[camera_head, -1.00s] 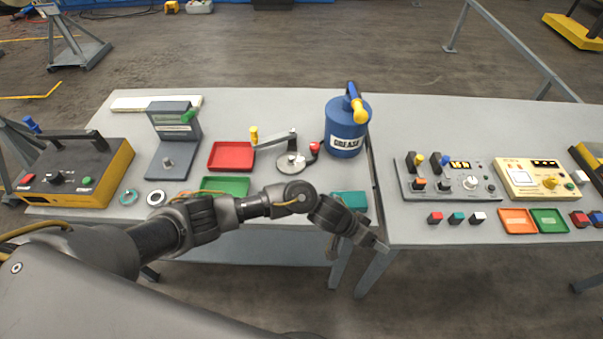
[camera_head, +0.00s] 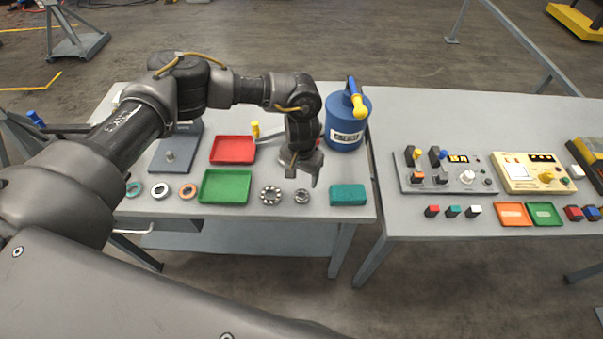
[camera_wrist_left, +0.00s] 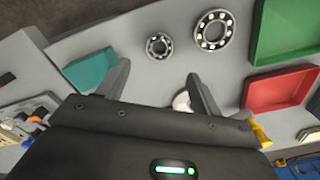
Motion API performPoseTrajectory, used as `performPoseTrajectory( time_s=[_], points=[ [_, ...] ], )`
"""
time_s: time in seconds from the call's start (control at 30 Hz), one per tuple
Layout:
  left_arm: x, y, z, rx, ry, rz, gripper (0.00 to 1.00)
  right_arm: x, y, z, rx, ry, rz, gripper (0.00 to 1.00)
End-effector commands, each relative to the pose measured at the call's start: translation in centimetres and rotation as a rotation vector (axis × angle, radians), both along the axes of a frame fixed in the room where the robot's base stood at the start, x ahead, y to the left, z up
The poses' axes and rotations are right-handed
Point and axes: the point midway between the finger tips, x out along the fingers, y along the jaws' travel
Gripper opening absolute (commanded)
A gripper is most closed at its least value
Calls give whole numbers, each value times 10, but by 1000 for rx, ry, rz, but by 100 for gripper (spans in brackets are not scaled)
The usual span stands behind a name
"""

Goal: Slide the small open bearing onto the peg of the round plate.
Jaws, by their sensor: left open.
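The small open bearing (camera_head: 302,197) lies flat near the front of the left table, between the larger bearing and the teal block. It also shows in the left wrist view (camera_wrist_left: 151,48), ahead of the fingertips. My left gripper (camera_head: 303,175) is open and empty, pointing down above the table, just behind the small bearing in the head view. In the left wrist view its two fingers (camera_wrist_left: 158,72) are spread apart, with nothing between them. The round plate and its peg are hidden behind my gripper in the head view. A pale rounded edge (camera_wrist_left: 181,101) beside one finger may be the plate.
A larger bearing (camera_head: 271,203) lies left of the small one, and a teal block (camera_head: 348,195) right. Green (camera_head: 224,203) and red (camera_head: 233,161) trays, several rings and a blue grease can (camera_head: 346,118) stand around. The space directly around the small bearing is clear.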

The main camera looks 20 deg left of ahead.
Motion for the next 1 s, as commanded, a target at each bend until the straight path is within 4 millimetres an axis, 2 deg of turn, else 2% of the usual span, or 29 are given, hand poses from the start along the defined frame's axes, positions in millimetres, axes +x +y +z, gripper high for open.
performPoseTrajectory(
  time_s=[0.37,0.7,1.0],
  points=[
    [0,0,-53,0,-1,-2,65,0,0,-53,0,0,0,36],
    [0,-1,-90,-2,0,-1,65,0,0,-67,0,1,0,36],
    [0,-1,-94,-2,0,-1,65,0,1,-68,1,1,0,36]
  ],
)
